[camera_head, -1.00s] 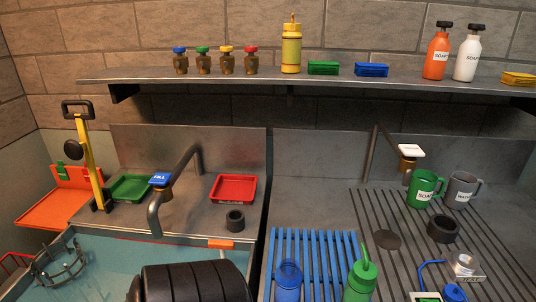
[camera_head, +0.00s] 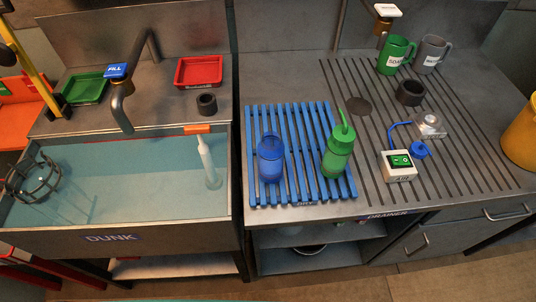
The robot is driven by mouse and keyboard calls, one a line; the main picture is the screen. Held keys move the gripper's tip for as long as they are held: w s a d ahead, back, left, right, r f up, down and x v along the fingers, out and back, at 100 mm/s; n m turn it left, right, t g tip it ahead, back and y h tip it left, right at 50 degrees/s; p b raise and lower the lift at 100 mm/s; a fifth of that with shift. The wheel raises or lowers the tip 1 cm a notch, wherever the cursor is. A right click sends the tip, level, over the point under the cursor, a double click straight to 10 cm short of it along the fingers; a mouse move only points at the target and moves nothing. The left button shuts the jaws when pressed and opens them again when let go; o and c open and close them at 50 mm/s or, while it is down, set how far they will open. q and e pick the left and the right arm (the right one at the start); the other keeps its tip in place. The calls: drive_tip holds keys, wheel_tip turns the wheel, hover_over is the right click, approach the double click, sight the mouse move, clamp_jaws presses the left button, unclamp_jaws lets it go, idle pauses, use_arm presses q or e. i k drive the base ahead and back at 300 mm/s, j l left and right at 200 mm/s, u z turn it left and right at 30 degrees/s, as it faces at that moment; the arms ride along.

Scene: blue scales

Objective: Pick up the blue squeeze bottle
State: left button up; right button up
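The blue squeeze bottle (camera_head: 270,158) stands upright on the blue slatted rack (camera_head: 252,190), towards its left side. A green squeeze bottle (camera_head: 338,150) with a green spout stands on the same rack to its right, apart from it. Neither of my grippers shows in the current head view.
A water-filled sink (camera_head: 120,185) lies left of the rack, with a clear tube (camera_head: 207,160) near its right end and a wire basket (camera_head: 34,178) at its left. A white switch box (camera_head: 398,166) stands right of the rack. Green (camera_head: 396,54) and grey mugs (camera_head: 431,54) stand behind.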

sight(270, 149)
drive_tip(key=z, duration=1.75)
drive_tip(key=u, duration=1.75)
drive_tip(key=k+j+z, duration=0.7)
drive_tip(key=z, duration=0.2)
